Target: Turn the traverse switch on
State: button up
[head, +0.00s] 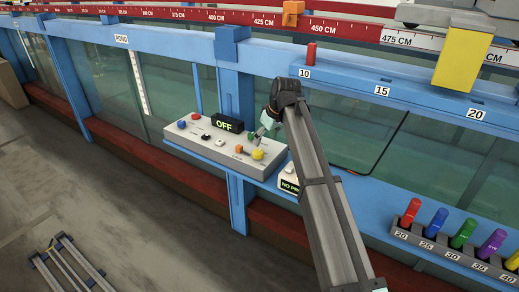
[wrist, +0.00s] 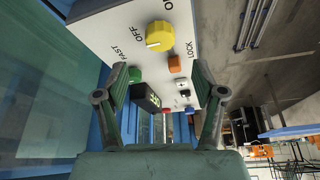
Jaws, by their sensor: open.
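A grey control box (head: 218,145) is mounted on the blue flume frame, with a dark display (head: 227,124) reading OFF. At its right end is a yellow knob (head: 258,154); in the wrist view this knob (wrist: 160,36) sits by OFF and ON labels, its white mark pointing left, on the OFF side. An orange part (wrist: 174,63) is near the LOCK label and a green knob (wrist: 135,74) near FAST. My gripper (wrist: 160,82) is open and empty, its fingers apart in front of the panel. In the head view my arm partly hides the box's right end.
A second small box (head: 289,182) with a lit display is just right of the control box, partly behind my arm. A rack of coloured pegs (head: 455,243) is at the lower right. A red peg (head: 311,53) stands on the blue rail. The floor at left is mostly open.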

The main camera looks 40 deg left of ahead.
aim_at(259, 152)
jog(key=p+x, duration=0.1)
jog(key=x, duration=0.7)
jog(key=shift+f, duration=0.2)
jog(key=shift+c, duration=0.3)
jog(key=c, duration=1.1)
